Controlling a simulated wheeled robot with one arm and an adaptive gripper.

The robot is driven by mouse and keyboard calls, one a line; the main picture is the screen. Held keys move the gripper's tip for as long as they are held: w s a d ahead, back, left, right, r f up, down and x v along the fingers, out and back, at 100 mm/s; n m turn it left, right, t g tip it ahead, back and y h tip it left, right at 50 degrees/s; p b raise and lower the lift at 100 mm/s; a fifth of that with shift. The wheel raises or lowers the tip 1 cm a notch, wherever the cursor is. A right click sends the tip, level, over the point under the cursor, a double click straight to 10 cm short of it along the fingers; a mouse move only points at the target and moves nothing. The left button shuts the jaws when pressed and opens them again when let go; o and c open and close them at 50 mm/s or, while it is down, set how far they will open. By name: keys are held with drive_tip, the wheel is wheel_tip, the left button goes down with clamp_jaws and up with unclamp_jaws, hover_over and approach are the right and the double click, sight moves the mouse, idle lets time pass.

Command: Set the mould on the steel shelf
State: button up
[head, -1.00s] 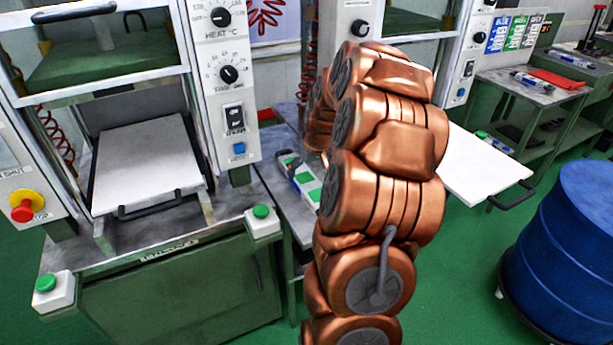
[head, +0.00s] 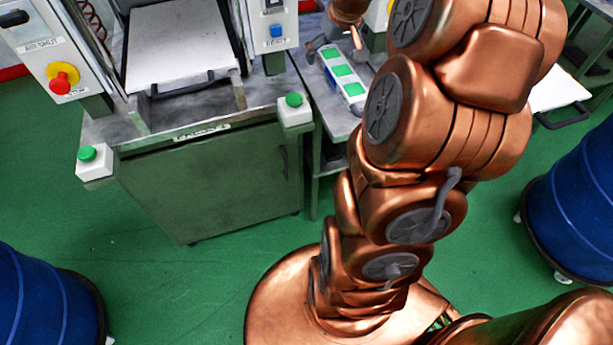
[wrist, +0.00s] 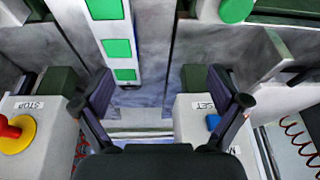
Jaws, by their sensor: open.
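My gripper (head: 336,42) is open above the steel shelf (head: 336,124) between the two presses. In the wrist view its two dark fingers (wrist: 162,88) stand wide apart with nothing between them. A long white piece with green squares (head: 352,88) lies on the shelf; it also shows ahead of the fingers in the wrist view (wrist: 122,58). A white plate with a black handle (head: 180,40) lies in the left press. A second white plate (head: 556,88) juts out at the right, partly hidden by my arm. I cannot tell which of these is the mould.
The left press cabinet (head: 215,180) has button boxes with green buttons at its front corners. Blue drums stand at the left (head: 40,305) and right (head: 575,205). A red stop button (head: 61,82) is on the left press. Green floor in front is clear.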

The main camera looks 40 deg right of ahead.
drive_tip(key=s+a+n+g, duration=0.1)
drive_tip(key=s+a, duration=0.2)
drive_tip(key=a, duration=0.4)
drive_tip(key=s+a+g+y, duration=0.1)
drive_tip(key=s+a, duration=0.3)
drive_tip(key=a, duration=0.3)
drive_tip(key=s+a+n+g, duration=0.1)
drive_tip(key=s+a, duration=0.2)
drive_tip(key=a, duration=0.4)
drive_tip(key=s+a+f+g, duration=0.1)
drive_tip(key=s+a, duration=0.2)
drive_tip(key=s, duration=0.5)
drive_tip(key=s+a+f+n+g, duration=0.1)
drive_tip(key=s+a, duration=0.3)
drive_tip(key=s, duration=0.4)
drive_tip(key=shift+a+f+g, duration=0.15)
drive_tip(key=shift+f+g, duration=0.15)
drive_tip(key=shift+f, duration=0.1)
drive_tip(key=shift+r, duration=0.1)
wheel_tip(320, 180, up, 7)
drive_tip(key=p, duration=0.7)
